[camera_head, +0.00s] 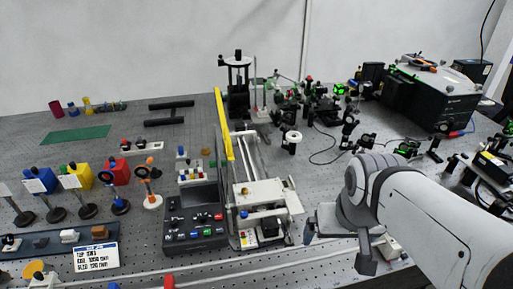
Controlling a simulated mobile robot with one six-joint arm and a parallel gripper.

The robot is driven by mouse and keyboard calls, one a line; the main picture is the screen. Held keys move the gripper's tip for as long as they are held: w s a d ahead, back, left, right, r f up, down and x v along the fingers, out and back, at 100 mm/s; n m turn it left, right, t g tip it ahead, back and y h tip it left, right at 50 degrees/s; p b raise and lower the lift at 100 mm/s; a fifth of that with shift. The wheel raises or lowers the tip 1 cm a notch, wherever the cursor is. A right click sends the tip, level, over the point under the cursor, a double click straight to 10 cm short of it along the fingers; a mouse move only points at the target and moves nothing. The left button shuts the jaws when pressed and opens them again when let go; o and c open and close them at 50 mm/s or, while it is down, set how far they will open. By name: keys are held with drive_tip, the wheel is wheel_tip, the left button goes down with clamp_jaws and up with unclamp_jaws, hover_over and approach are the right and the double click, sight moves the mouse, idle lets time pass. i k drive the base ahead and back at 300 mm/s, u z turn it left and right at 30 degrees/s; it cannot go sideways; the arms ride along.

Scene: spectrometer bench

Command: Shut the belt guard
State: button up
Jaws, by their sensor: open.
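The belt guard (223,125) is a long, narrow yellow panel. It stands raised on edge along the left side of a pale rail-like belt unit (262,192) in the middle of the bench. The belt bed beside it is uncovered. My gripper (337,252) is at the lower right, to the right of the belt unit's near end and apart from the guard. Its jaws are open, with nothing seen between them. My own wrist and arm hide part of the bench there.
A dark control box (194,218) with coloured knobs stands left of the belt unit. Several coloured blocks and round stands fill the left side. Optical mounts crowd the back right, near a black instrument box (430,97). A green mat (76,135) lies far left.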

sight(226, 133)
drive_tip(key=u, duration=0.35)
drive_tip(key=k, duration=1.05)
drive_tip(key=u, duration=0.85)
drive_tip(key=i, duration=1.25)
drive_tip(key=z, duration=0.75)
